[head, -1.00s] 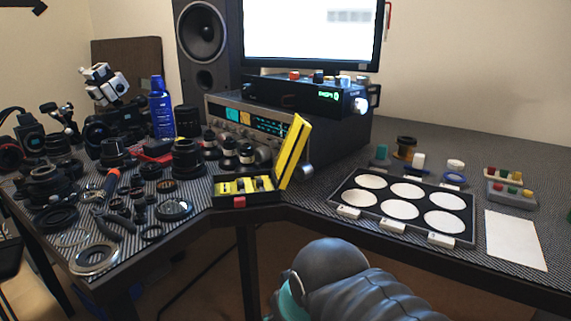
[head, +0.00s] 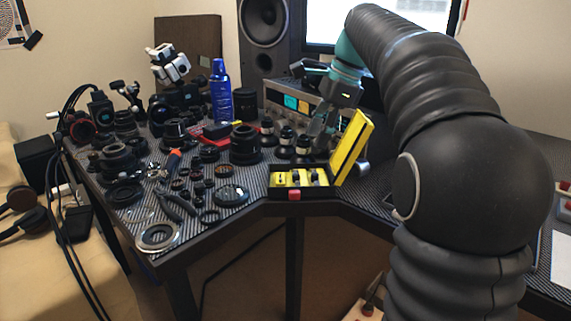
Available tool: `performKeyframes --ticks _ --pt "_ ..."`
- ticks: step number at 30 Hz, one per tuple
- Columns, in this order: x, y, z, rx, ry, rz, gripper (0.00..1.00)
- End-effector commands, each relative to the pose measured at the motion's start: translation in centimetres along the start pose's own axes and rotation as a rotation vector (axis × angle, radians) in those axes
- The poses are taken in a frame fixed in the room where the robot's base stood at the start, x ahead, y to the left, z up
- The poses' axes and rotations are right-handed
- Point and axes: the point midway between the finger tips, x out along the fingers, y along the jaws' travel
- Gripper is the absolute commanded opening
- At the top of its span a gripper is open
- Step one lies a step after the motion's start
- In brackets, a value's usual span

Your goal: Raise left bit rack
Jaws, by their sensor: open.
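The open bit case (head: 271,192) sits at the inner front corner of the desk, with a red latch on its front. Its yellow-lined lid (head: 354,146) stands tilted up on the right. Inside are small yellow bit racks lying low; the left bit rack (head: 281,180) is at the left end. My gripper (head: 318,142) points down above and behind the case, near the lid's left side. It is open and holds nothing that I can see. Its fingertips are small and partly lost against the dark lens parts behind. It appears apart from the left rack.
Several lenses, rings and tools crowd the desk left of the case, including a black lens barrel (head: 245,146) and a blue bottle (head: 221,92). The radio (head: 287,100) stands behind. My arm hides much of the right desk.

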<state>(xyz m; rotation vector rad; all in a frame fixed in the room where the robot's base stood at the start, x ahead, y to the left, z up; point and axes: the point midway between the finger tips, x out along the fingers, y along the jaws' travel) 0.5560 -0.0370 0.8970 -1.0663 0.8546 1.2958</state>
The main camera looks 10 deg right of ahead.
Motion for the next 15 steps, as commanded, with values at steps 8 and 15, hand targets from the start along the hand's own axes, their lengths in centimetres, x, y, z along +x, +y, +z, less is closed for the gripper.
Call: performKeyframes --ticks 8,15 --pt "-1.0 -3.5 -1.5 0.211 -0.056 0.05 0.44" --pt "0.6 -3.6 -1.4 0.231 -0.061 0.058 0.44"
